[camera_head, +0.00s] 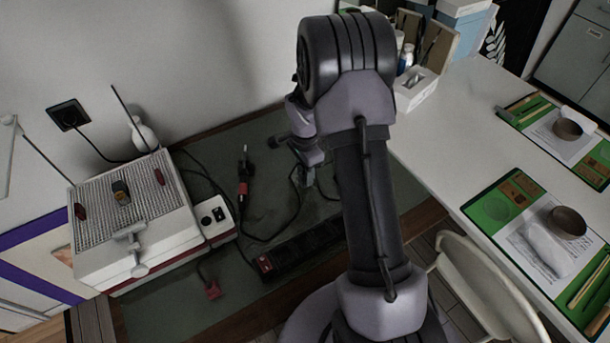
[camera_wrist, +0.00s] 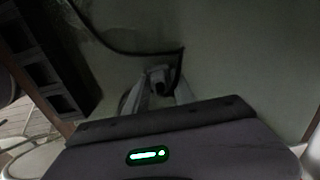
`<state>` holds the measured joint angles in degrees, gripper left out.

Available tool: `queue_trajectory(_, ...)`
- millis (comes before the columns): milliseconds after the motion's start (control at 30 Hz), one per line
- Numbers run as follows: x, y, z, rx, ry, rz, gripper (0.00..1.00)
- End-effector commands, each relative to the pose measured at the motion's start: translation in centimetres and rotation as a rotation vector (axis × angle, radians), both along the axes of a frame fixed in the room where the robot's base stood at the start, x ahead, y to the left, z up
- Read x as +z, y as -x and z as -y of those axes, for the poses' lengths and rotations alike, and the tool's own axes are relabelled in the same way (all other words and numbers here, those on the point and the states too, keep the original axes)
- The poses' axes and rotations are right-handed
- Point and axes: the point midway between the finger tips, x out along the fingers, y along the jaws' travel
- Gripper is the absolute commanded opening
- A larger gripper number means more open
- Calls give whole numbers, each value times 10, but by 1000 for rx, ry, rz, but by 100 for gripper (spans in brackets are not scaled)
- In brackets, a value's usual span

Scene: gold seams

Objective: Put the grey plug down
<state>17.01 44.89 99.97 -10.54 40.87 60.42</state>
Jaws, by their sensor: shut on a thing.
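My gripper (camera_wrist: 160,92) is shut on the grey plug (camera_wrist: 158,76), which shows between the fingertips in the wrist view. A black cable (camera_wrist: 125,50) runs to the plug across the greenish surface. In the head view my gripper (camera_head: 309,172) is low over the dark green surface (camera_head: 225,290), partly hidden by my own arm. The plug itself is hard to make out there. I cannot tell whether the plug touches the surface.
A black power strip (camera_head: 300,252) lies in front of my gripper. Left are a cable with a red part (camera_head: 243,188), a white socket box (camera_head: 214,219), a red plug (camera_head: 212,290) and a ribbed-top appliance (camera_head: 90,250). A white table (camera_head: 450,140) stands right.

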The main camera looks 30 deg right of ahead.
Motion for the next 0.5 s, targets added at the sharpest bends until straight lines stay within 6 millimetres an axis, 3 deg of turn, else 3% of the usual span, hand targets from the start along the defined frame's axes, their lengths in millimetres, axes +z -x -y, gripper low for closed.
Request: queue_trajectory(500,-11,0,0,-1,0,0,0)
